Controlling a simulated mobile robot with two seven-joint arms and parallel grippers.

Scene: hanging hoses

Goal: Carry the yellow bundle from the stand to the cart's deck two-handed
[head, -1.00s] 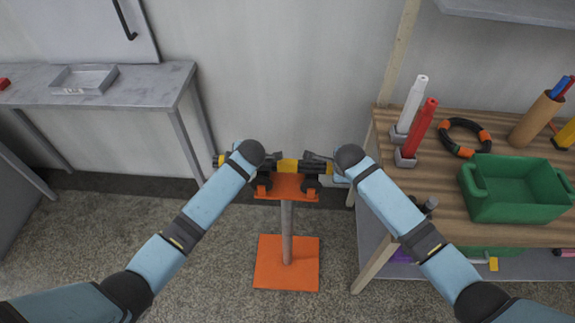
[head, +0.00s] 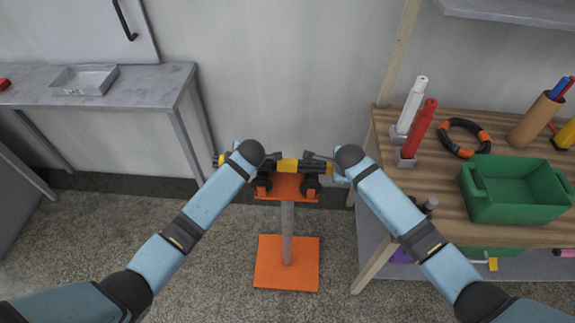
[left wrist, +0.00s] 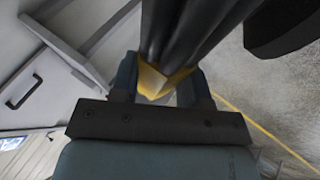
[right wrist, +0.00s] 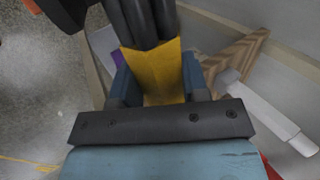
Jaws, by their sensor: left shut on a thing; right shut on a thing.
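The yellow bundle (head: 288,166), black hoses with yellow bands, lies level at the orange stand's top (head: 287,188). I cannot tell whether it touches the stand's cradles. My left gripper is shut on the bundle's left end; the left wrist view shows a yellow band (left wrist: 160,80) between the fingers (left wrist: 163,85). My right gripper is shut on the right end; the right wrist view shows a yellow band (right wrist: 155,75) between its fingers (right wrist: 155,85). In the head view both grippers are mostly hidden behind my wrists. The cart is not clearly identifiable.
A wooden table (head: 450,190) at right holds a green bin (head: 518,190), a red cylinder (head: 417,132), a white cylinder (head: 412,105) and a black-orange ring (head: 463,137). A grey bench (head: 150,88) with a shallow tray (head: 84,79) stands at left. Floor around the stand's base (head: 287,275) is clear.

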